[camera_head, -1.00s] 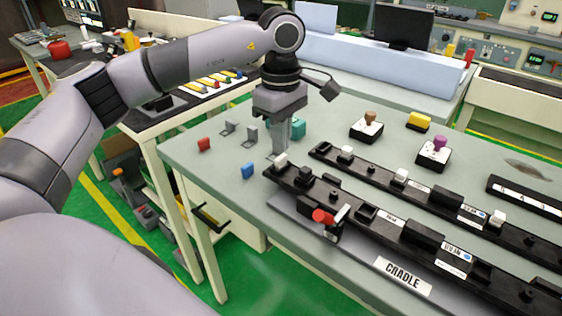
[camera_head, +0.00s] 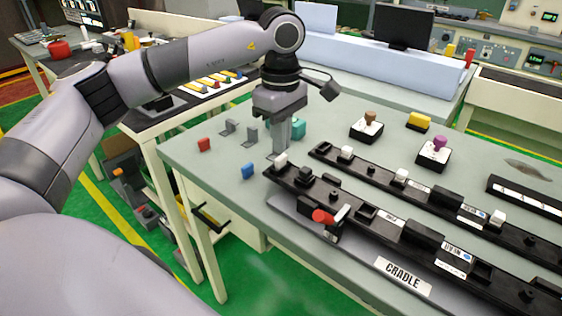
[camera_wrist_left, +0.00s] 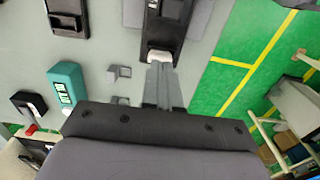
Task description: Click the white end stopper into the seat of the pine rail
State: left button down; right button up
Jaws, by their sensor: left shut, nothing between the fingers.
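A white end stopper (camera_head: 281,160) sits at the far left end of the front rail (camera_head: 390,227); the rail looks black, not pine-coloured. In the left wrist view the stopper (camera_wrist_left: 160,57) lies at the end of the dark rail (camera_wrist_left: 165,25), just beyond my fingertips. My left gripper (camera_head: 279,152) points down at that end, its fingers shut with nothing between them. The fingertips are at or very near the stopper; I cannot tell whether they touch it. The seat under the stopper is hidden, so I cannot tell how deep it sits. My right gripper is not in view.
The front rail lies on a grey cradle (camera_head: 350,258) with a red-handled clamp (camera_head: 323,216). A second dark rail (camera_head: 380,172) with white blocks lies behind it.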

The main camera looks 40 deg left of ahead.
aim_at(281, 157)
pick_arm(q)
jog(key=shift+f+b, duration=0.6)
jog(key=shift+f, duration=0.25)
dwell(1.1)
jog(key=shift+r, duration=0.1)
notch_tip(281, 157, up, 7)
jog(key=p, duration=0.5)
jog(key=shift+p, duration=0.3)
dwell(0.4)
